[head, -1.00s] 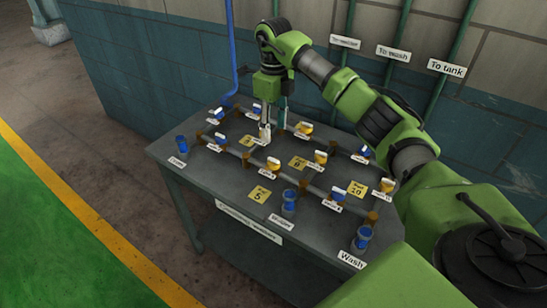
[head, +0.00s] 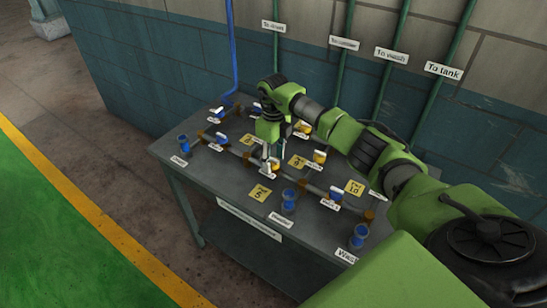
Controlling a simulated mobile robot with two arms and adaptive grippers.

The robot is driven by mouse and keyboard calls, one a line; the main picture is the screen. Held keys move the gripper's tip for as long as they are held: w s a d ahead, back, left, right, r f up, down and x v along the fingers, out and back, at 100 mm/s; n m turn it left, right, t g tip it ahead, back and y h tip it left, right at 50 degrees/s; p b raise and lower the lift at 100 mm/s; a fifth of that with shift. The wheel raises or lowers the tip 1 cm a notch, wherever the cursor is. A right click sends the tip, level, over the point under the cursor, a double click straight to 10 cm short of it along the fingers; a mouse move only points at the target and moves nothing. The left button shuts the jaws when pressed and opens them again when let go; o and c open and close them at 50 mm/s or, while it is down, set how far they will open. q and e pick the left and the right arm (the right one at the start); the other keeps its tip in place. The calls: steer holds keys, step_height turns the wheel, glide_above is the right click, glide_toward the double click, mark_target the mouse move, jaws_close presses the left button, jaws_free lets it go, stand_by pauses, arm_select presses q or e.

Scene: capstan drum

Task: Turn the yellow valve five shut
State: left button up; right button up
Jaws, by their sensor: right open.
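A yellow valve (head: 268,174) with a pale handle sits on the pipe run across the grey workbench, just behind the yellow card (head: 260,193) that reads 5. Its small tag is too small to read. My right gripper (head: 270,162) points down over this valve, with its open fingertips at or just above the handle. I cannot tell whether they touch it. The gripper partly hides the valve. Another yellow valve (head: 320,157) stands to the right, and one more (head: 302,129) farther back. My left gripper is not in view.
Blue valves (head: 221,139) (head: 336,192) stand on the same pipes. Blue cups (head: 184,144) (head: 289,200) (head: 360,236) stand along the bench's front edge. A tiled wall with green pipes rises close behind. Open floor lies to the left.

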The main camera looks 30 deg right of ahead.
steer(key=c, duration=1.1)
steer(key=shift+m, duration=0.4)
steer(key=shift+m+b, duration=0.3)
steer(key=shift+m, duration=0.7)
steer(key=m, duration=0.3)
steer(key=shift+m, duration=0.4)
steer(key=m, duration=0.5)
steer(key=shift+r, duration=0.1)
steer(key=m+p, duration=0.1)
steer(key=m, duration=0.5)
steer(key=shift+m, duration=0.3)
